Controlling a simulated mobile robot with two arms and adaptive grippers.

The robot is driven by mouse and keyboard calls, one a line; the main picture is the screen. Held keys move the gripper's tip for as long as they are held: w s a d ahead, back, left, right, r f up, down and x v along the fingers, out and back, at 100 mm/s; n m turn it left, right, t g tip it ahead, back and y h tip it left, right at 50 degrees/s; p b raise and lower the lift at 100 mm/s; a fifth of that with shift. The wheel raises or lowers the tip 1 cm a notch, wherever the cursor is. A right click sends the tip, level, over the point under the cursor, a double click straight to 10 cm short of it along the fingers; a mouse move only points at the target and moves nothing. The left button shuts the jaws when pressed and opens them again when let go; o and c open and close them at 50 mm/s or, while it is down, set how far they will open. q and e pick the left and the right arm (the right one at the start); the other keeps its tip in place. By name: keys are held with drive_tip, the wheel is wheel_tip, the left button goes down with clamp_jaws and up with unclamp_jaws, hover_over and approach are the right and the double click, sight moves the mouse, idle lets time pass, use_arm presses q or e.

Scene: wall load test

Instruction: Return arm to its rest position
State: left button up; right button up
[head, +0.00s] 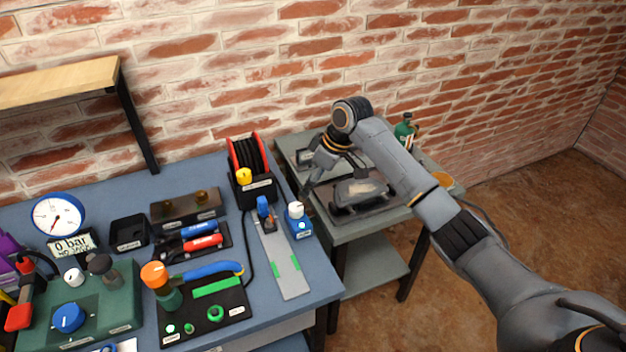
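My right arm reaches in from the lower right, with its elbow raised over the grey side table (376,222). Its forearm bends back down to the left. My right gripper (308,183) points down near the left edge of that table, close to the blue box with a white knob (298,220). The fingers are small and dark, and I cannot tell how far apart they are. I see nothing clearly held. My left arm and gripper are out of view.
The blue workbench (330,281) carries a gauge (58,217), a cable reel (250,160), a grey plate (283,262) and a green valve block (105,305). A dark tray (375,208) and green bottle (404,131) stand on the side table. Brick wall behind; open floor right.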

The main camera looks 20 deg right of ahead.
drive_tip(key=shift+m, duration=0.7)
drive_tip(key=s+a+f, duration=0.2)
drive_tip(key=s+f, duration=0.2)
drive_tip(key=s, duration=0.2)
drive_tip(key=s+a+f, duration=0.3)
drive_tip(key=s+f, duration=0.2)
drive_tip(key=s, duration=0.1)
drive_tip(key=s+a+f, duration=0.3)
drive_tip(key=s+f, duration=0.2)
drive_tip(key=s, duration=0.1)
drive_tip(key=shift+f, duration=0.2)
drive_tip(key=s+d+r+m+h, duration=0.1)
drive_tip(key=s+d+m+h, duration=0.15)
drive_tip(key=s, duration=0.75)
drive_tip(key=s+d+r+m+h, duration=0.1)
drive_tip(key=s+d+m, duration=0.2)
drive_tip(key=s, duration=0.8)
wheel_tip(320, 180, down, 28)
drive_tip(key=s+g, duration=0.1)
drive_tip(key=s, duration=0.1)
drive_tip(key=s+d+f+g, duration=0.1)
drive_tip(key=s+d+f, duration=0.1)
drive_tip(key=s+f, duration=1.3)
drive_tip(key=shift+s+d, duration=0.2)
drive_tip(key=shift+s, duration=0.3)
